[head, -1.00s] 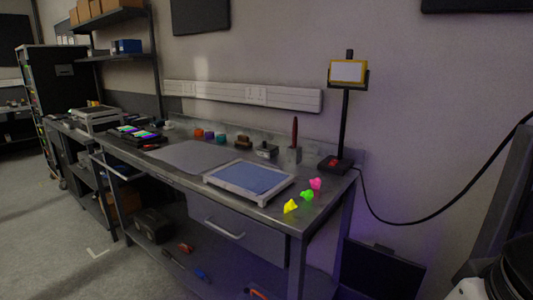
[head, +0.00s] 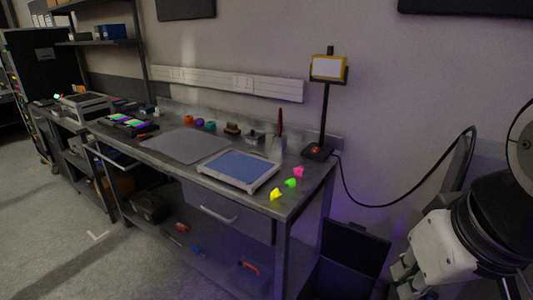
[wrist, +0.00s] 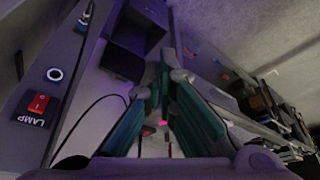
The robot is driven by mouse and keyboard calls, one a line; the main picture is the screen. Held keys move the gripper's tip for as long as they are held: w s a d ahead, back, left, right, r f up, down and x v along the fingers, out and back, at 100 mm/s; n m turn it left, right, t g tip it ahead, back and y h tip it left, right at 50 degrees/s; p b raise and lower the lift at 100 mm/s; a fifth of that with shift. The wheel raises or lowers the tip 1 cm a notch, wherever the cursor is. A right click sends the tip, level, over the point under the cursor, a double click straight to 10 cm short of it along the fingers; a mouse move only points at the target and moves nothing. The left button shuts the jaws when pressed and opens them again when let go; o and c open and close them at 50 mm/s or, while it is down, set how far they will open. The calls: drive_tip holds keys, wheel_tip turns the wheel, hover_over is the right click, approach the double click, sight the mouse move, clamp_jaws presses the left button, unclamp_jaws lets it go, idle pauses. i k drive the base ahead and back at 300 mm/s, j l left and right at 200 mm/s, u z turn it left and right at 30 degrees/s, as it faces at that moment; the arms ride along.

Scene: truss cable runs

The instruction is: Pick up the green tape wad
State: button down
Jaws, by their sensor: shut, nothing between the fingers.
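The green tape wad (head: 291,182) lies on the right end of the metal workbench in the head view. A yellow wad (head: 276,194) lies just in front of it and a pink wad (head: 298,171) just behind it. My gripper (wrist: 166,75) shows in the wrist view with its teal fingers closed together and empty. In the head view my arm is at the right edge, well to the right of the bench and apart from the wads. I cannot make out the green wad in the wrist view; only a small pink spot shows between the fingers.
A blue-topped tray (head: 240,168) sits left of the wads. A lamp on a post (head: 325,105) stands behind them, its black cable (head: 400,206) hanging down the wall. A dark open box (head: 352,255) is on the floor right of the bench. Floor at left is clear.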

sight(291, 182)
drive_tip(key=i+j+z, duration=0.1)
drive_tip(key=z, duration=0.25)
drive_tip(key=j+z, duration=0.35)
drive_tip(key=i+j+z, duration=0.15)
drive_tip(key=j, duration=0.4)
drive_tip(key=i+j+z, duration=0.2)
drive_tip(key=j, duration=0.4)
drive_tip(key=j+z, duration=0.15)
drive_tip(key=j, duration=1)
drive_tip(key=i+j, duration=0.15)
drive_tip(key=j, duration=0.35)
